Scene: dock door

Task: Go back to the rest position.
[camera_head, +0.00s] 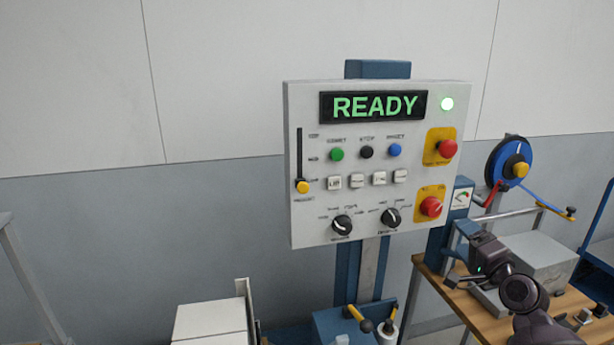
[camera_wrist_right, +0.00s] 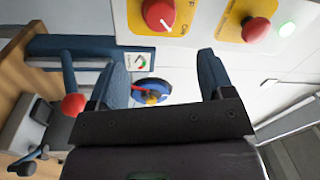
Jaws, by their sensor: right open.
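My right gripper (camera_head: 458,257) is in the lower right of the head view, in front of the workbench and to the right of the control panel's lower edge. In the right wrist view my right gripper (camera_wrist_right: 161,72) has its two fingers spread wide with nothing between them. It points toward the panel's right side and touches nothing that I can see. My left gripper is in neither view.
Yellow-handled levers (camera_head: 357,315) stand below the panel. White boxes (camera_head: 210,320) are at lower left.

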